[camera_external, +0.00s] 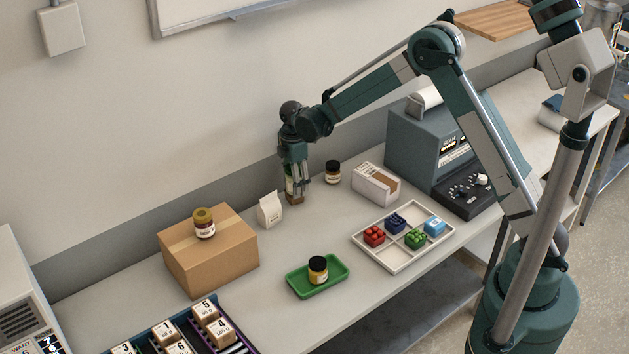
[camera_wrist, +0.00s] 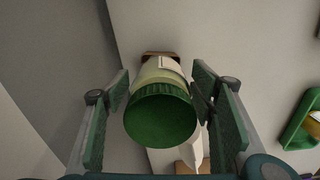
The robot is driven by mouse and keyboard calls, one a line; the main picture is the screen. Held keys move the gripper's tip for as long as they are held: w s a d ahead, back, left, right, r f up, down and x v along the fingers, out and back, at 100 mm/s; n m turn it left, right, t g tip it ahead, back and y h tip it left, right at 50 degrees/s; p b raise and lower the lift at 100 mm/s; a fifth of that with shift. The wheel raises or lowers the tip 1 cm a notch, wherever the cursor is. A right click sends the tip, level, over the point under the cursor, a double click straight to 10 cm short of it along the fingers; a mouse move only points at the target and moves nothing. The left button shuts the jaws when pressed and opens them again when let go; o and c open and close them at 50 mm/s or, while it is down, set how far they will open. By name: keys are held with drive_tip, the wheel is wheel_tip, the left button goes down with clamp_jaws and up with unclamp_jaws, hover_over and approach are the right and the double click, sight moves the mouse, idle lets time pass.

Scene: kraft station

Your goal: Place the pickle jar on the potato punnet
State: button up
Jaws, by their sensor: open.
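The jar with a green lid (camera_wrist: 160,118), which I take for the pickle jar, is between the fingers of my gripper (camera_wrist: 160,105) in the wrist view. Its body is pale green with a white label. Gaps show between the jar and the finger pads, so my gripper is open around it. A small brown piece (camera_wrist: 146,54), perhaps the potato punnet, shows at the jar's base. In the external view my gripper (camera_external: 293,178) points down near the wall, over the same brown piece (camera_external: 296,200). The fingers partly hide the jar there. The jar seems to stand on the brown piece.
A white bag (camera_external: 270,210) stands close left of my gripper, and a dark-lidded jar (camera_external: 333,173) behind right. A green tray (camera_external: 299,287) holds another jar (camera_external: 318,270). A divided tray (camera_external: 373,257) is right.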

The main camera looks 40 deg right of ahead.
wheel_tip(320, 180, up, 12)
drive_tip(key=shift+r+b, duration=0.1)
drive_tip(key=shift+b, duration=0.25)
idle(0.5)
idle(0.5)
drive_tip(key=shift+s+d+r, duration=0.25)
drive_tip(key=shift+r, duration=0.2)
drive_tip(key=s+d+r+m+t, duration=0.2)
drive_tip(key=s+d+r+m, duration=0.3)
drive_tip(key=s+r, duration=0.5)
drive_tip(key=s+d+r+m+t, duration=0.1)
drive_tip(key=s+d+r+m, duration=0.2)
drive_tip(key=s+d+r, duration=0.5)
drive_tip(key=s+d+m+t, duration=0.2)
drive_tip(key=s+m, duration=0.2)
drive_tip(key=s, duration=1)
drive_tip(key=s+d+f+m+t, duration=0.1)
drive_tip(key=s+d+m+t, duration=0.1)
drive_tip(key=s, duration=1.2)
drive_tip(key=shift+s+d+f+m, duration=0.15)
drive_tip(key=shift+s+d+m, duration=0.2)
drive_tip(key=shift+d+m, duration=0.6)
